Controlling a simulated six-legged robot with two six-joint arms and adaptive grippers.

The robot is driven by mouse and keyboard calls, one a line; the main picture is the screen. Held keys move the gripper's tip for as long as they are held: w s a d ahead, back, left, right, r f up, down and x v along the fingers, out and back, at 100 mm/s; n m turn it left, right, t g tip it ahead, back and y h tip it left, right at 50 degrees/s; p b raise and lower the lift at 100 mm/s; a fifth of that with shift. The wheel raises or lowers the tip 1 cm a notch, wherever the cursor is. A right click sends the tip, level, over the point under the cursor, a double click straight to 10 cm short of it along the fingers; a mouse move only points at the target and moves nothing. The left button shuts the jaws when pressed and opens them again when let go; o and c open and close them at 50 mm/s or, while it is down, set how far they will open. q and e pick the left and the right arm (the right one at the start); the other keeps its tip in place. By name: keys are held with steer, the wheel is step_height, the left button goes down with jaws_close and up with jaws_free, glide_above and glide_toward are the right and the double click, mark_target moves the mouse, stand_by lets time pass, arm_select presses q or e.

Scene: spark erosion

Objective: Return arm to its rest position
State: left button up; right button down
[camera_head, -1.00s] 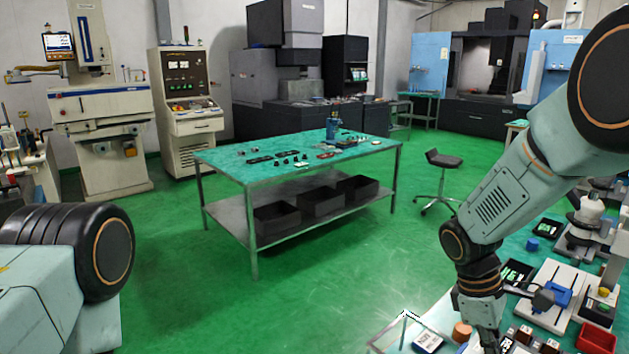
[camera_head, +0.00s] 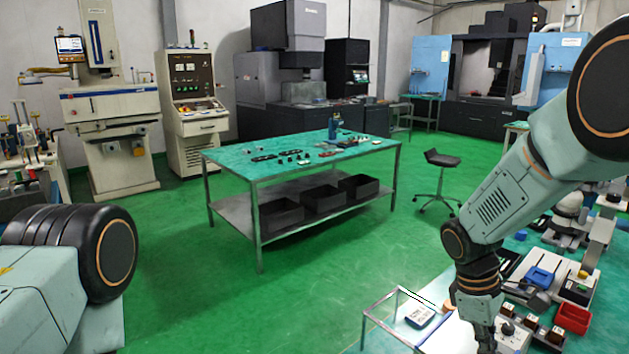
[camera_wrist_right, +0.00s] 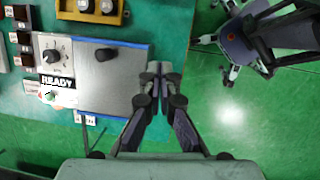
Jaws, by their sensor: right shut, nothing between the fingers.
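My right arm reaches down over the bench at the right in the head view. Its gripper (camera_wrist_right: 158,78) is shut and empty in the wrist view, with its fingertips together at the right edge of a grey control panel (camera_wrist_right: 118,85). I cannot tell whether they touch it. The panel carries a dial, a black knob and a green button by a "READY" label. In the head view the right fingertips are cut off by the bottom edge. Only a thick upper part of my left arm shows at the lower left; its gripper is out of view.
The right bench (camera_head: 405,342) holds a red bin (camera_head: 572,319), a blue block (camera_head: 539,277) and several small blocks.

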steer(key=w+a+f+m+t+y, duration=0.2)
steer(key=w+a+f+t, duration=0.1)
steer(key=w+a+f, duration=0.15)
steer(key=s+a+f+m+t+y+b, duration=0.1)
steer(key=s+f+m+b, duration=0.2)
steer(key=f, duration=0.4)
steer(key=s+a+f+m+t+y+b, duration=0.1)
steer(key=s+a+f+b, duration=0.1)
steer(key=s+f, duration=0.35)
arm_select(q)
step_height(320, 180, down, 18)
steer(key=b, duration=1.2)
steer(key=shift+w+b, duration=0.3)
steer(key=shift+w, duration=0.1)
arm_select(e)
steer(key=s+f+m+g, duration=0.2)
steer(key=s+f+m, duration=0.1)
steer(key=s+f, duration=1.7)
steer(key=s, duration=0.5)
steer(key=shift+d+f+m+g+h, duration=0.3)
steer(key=shift+d+f+g+h, duration=0.1)
